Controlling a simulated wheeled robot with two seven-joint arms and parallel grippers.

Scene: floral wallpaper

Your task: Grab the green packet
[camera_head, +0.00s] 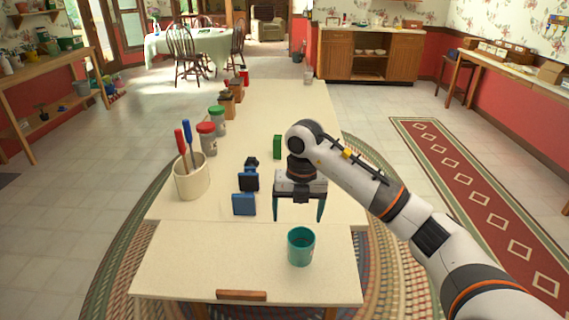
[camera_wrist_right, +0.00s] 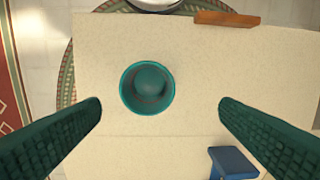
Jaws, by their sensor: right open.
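The green packet (camera_head: 277,146) stands upright on the pale table, near its middle, just left of my right arm's wrist. It does not show in the right wrist view. My right gripper (camera_head: 298,217) points down over the near part of the table, closer to me than the packet. Its fingers are spread wide with nothing between them. In the right wrist view the open fingers (camera_wrist_right: 160,104) frame a teal cup from above. My left gripper is not in view.
The teal cup (camera_head: 301,247) stands just in front of the right gripper. Blue and dark blocks (camera_head: 244,205) lie left of it. A cream crock (camera_head: 191,177) with screwdrivers and several jars line the left edge. A wooden bar (camera_head: 241,295) lies at the near edge. The far right tabletop is clear.

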